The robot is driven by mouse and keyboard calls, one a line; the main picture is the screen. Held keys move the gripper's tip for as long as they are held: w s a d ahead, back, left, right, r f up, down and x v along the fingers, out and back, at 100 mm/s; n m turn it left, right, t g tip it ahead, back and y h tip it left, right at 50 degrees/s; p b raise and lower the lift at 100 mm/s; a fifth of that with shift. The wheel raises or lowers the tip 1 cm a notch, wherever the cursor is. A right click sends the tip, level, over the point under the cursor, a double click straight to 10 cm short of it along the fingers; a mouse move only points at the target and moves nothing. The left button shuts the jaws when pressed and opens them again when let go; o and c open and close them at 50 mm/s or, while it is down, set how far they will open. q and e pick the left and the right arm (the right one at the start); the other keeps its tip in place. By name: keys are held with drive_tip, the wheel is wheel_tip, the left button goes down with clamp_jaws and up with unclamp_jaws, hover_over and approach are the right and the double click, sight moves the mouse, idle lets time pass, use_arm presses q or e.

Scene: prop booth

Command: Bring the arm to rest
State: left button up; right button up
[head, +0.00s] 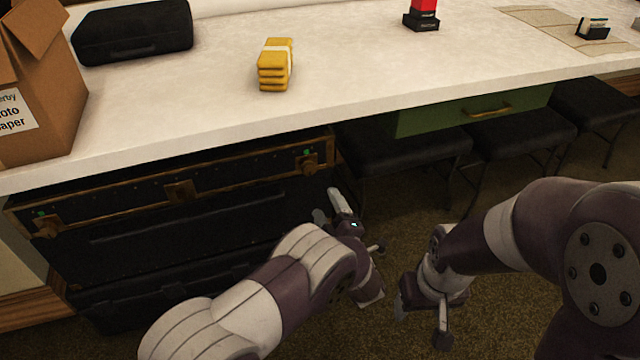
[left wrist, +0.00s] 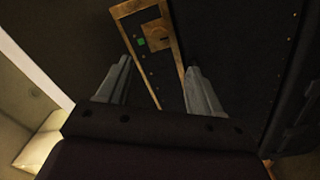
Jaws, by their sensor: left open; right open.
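My left gripper (head: 331,207) hangs below the counter's front edge, in front of the right end of a dark trunk (head: 240,220). In the left wrist view its two grey fingers (left wrist: 156,88) are spread apart with nothing between them. The trunk's brass corner with a latch (left wrist: 154,38) shows beyond the fingers; I cannot tell how far away it is. My right gripper (head: 422,326) points down over the carpet to the right of the left one, open, and no object shows in it.
The white counter (head: 370,75) carries yellow stacked bundles (head: 274,65), a black case (head: 134,30), a cardboard box (head: 40,85) and a red-and-black item (head: 422,14). Below it are black stools (head: 405,143) and a green drawer (head: 470,110). Carpet (head: 400,215) is open between the arms.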

use_arm(q)
drive_tip(key=shift+s+d, duration=0.1)
drive_tip(key=shift+s, duration=0.3)
